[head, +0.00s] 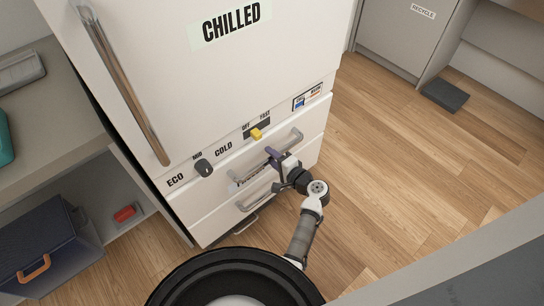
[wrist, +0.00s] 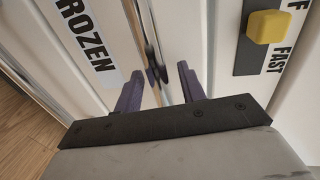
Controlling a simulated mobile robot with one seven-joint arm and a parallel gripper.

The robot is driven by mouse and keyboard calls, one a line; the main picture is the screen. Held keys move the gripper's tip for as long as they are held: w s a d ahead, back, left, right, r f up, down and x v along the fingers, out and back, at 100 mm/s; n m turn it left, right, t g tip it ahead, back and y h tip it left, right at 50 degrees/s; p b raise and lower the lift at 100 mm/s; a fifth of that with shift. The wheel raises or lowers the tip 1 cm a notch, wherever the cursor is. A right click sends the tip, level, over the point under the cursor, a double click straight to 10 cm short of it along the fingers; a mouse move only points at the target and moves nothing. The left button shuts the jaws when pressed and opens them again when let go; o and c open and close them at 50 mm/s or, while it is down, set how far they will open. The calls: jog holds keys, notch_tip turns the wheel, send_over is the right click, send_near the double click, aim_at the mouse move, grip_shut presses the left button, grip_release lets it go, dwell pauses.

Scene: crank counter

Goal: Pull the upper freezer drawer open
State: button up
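The upper freezer drawer (head: 312,130) is below the control strip of the white fridge and looks closed. Its metal bar handle (head: 294,142) runs across the front. My gripper (head: 274,168) is at the middle of this handle and hides part of it. In the wrist view, the two purple fingers of my gripper (wrist: 160,72) are apart, with the shiny handle bar (wrist: 153,32) running between them. I see gaps beside the bar, and cannot tell whether either finger touches it. The FROZEN label (wrist: 86,42) shows left of the handle in the wrist view.
A lower drawer handle (head: 252,200) sits just below. Above are a yellow slider (head: 256,134), a dark knob (head: 204,168) and the CHILLED door (head: 180,75). A shelf with a blue box (head: 45,245) is left.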

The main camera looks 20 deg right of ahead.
jog(key=shift+w+a, duration=0.1)
jog(key=shift+w, duration=0.1)
grip_shut()
jog(key=shift+s+f, duration=0.1)
